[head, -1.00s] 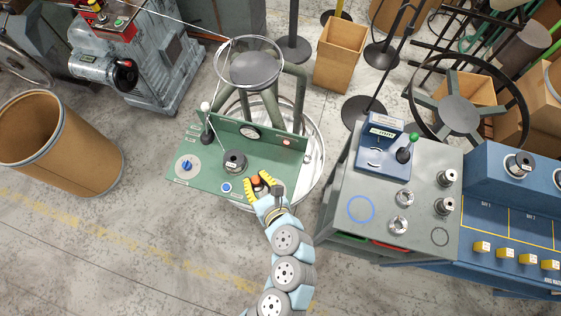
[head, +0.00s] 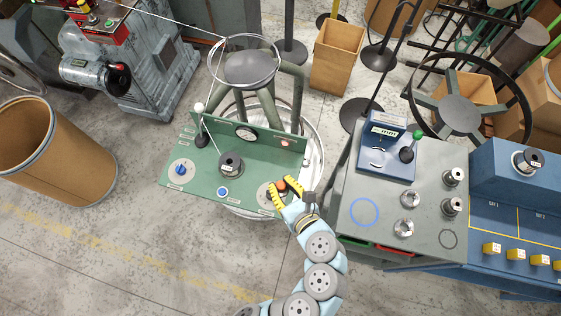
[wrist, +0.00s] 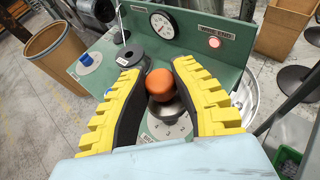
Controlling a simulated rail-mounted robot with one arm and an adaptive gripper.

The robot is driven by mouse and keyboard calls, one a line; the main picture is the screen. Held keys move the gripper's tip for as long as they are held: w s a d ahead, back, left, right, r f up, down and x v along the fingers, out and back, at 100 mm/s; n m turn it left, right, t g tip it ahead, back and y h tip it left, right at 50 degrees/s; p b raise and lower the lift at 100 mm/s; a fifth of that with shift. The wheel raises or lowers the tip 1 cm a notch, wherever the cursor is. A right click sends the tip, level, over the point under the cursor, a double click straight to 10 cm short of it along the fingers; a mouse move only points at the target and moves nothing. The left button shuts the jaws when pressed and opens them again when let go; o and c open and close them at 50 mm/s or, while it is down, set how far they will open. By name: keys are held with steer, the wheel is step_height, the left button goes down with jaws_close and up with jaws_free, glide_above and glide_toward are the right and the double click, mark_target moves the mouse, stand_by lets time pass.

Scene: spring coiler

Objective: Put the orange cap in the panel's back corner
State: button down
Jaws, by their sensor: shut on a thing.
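The orange cap (head: 281,185) is between the yellow fingers of my gripper (head: 285,192), which is shut on it. Whether the cap touches the knob I cannot tell. The green panel (head: 205,181) lies under and left of my gripper, at its right front part. Its upright back wall carries a round gauge (head: 246,133) and a lit red lamp (head: 287,142) toward the back right corner.
A black spool (head: 230,163), a blue button (head: 223,191), a blue knob (head: 181,171) and a white-tipped lever (head: 199,107) stand on the panel. A wire reel stand (head: 250,68) rises behind it. A grey console (head: 385,218) stands close on the right.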

steer(key=w+f+b, duration=0.3)
steer(key=w+b, duration=0.2)
steer(key=w, duration=0.3)
glide_above(281, 164)
step_height(281, 164, down, 6)
steer(key=shift+s+f, duration=0.1)
steer(key=shift+s, duration=0.05)
steer(key=shift+f, duration=0.15)
steer(key=shift+f+b, duration=0.5)
steer(key=shift+f, duration=1)
steer(key=c, duration=1)
jaws_free()
steer(key=shift+f, duration=0.15)
